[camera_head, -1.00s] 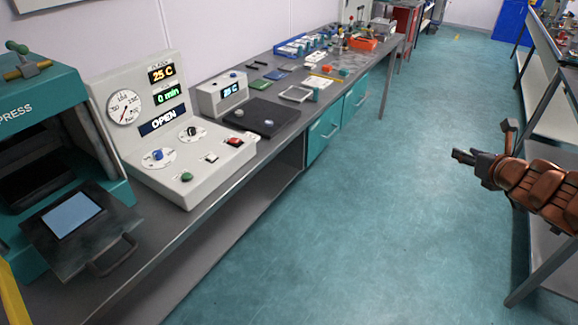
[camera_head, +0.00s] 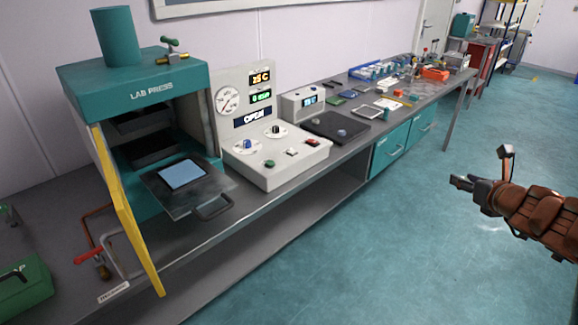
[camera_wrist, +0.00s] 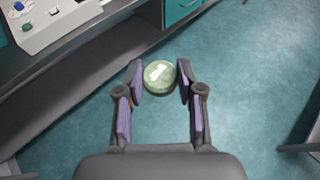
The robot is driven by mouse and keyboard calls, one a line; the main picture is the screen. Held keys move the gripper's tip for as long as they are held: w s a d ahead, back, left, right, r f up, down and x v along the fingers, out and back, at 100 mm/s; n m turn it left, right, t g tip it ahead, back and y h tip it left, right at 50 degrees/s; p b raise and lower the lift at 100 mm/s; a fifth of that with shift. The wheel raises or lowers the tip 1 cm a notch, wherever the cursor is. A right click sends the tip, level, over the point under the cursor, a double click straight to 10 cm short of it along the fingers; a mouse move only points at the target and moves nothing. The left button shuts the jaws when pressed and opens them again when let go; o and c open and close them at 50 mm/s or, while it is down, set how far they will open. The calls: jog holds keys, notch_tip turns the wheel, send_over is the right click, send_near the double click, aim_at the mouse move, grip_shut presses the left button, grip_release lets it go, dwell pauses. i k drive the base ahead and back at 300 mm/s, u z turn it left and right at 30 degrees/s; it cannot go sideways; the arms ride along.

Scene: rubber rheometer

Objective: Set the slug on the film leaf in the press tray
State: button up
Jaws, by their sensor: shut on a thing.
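In the wrist view my gripper (camera_wrist: 160,82) is shut on the slug (camera_wrist: 161,78), a round pale green disc with a white mark on top. In the head view my gripper (camera_head: 462,183) is at the right, over the floor; the slug cannot be made out there. The teal lab press (camera_head: 137,85) stands at the left with its yellow door swung open. Its dark tray (camera_head: 205,197) is pulled out, with the pale blue film leaf (camera_head: 183,173) lying flat on it. My gripper is well to the right of the tray.
The control panel (camera_head: 262,165) beside the press reads OPEN and 25 C. A dark plate (camera_head: 340,128) and many small items lie farther along the bench. The open yellow door (camera_head: 128,215) juts out in front. The floor (camera_head: 390,240) between bench and gripper is clear.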

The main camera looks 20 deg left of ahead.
aim_at(181, 172)
jog(key=u, duration=1.65)
